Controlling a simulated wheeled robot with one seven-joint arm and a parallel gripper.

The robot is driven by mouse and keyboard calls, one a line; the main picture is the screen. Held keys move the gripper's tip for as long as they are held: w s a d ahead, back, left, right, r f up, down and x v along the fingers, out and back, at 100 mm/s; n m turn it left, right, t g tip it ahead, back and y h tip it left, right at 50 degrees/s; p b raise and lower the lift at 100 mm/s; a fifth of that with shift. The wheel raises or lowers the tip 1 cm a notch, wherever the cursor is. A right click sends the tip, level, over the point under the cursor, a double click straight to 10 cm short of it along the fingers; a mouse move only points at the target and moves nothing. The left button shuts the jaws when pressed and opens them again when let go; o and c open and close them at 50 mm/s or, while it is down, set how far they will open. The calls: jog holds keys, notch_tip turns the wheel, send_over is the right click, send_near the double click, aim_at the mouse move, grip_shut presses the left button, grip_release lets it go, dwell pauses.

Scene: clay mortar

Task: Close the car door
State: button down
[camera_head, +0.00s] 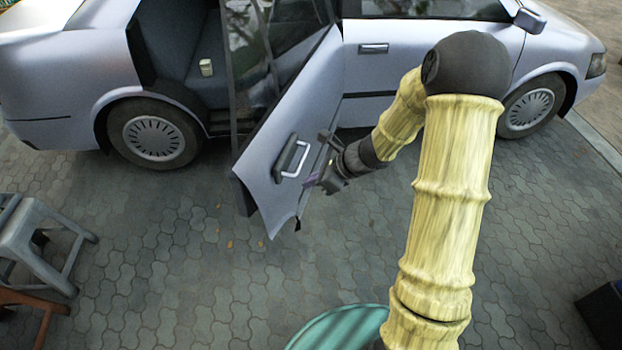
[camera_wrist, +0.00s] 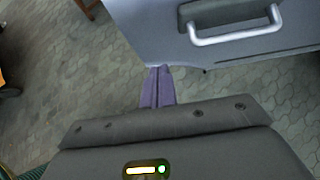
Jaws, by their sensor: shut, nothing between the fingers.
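The open rear car door (camera_head: 285,125) is light lavender-silver and swings out from the silver car (camera_head: 65,60). Its chrome handle (camera_head: 292,158) faces my side, and the handle also shows at the top right of the wrist view (camera_wrist: 235,38). My gripper (camera_head: 312,183) is at the lower outer face of the door, just right of the handle. In the wrist view its purple fingers (camera_wrist: 157,70) are together, with nothing between them, and their tips are at the door's lower edge. I cannot tell whether they touch the door.
A grey stool (camera_head: 40,235) and a brown stool (camera_head: 35,305) stand at the left. A round teal object (camera_head: 335,328) is at the bottom centre. A dark box (camera_head: 603,315) is at the lower right. The paving around the door is mostly clear.

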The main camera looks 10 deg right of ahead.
aim_at(271, 189)
jog(key=w+a+f, duration=0.1)
jog(key=a, duration=0.1)
jog(key=w+a+f, duration=0.1)
jog(key=a+f, duration=0.1)
jog(key=a, duration=0.1)
jog(key=w+a+f, duration=0.1)
jog(key=a+f, duration=0.1)
jog(key=shift+w+a, duration=0.2)
jog(key=shift+w, duration=0.05)
jog(key=shift+w+a, duration=0.25)
jog(key=shift+a, duration=0.1)
jog(key=shift+a, duration=0.1)
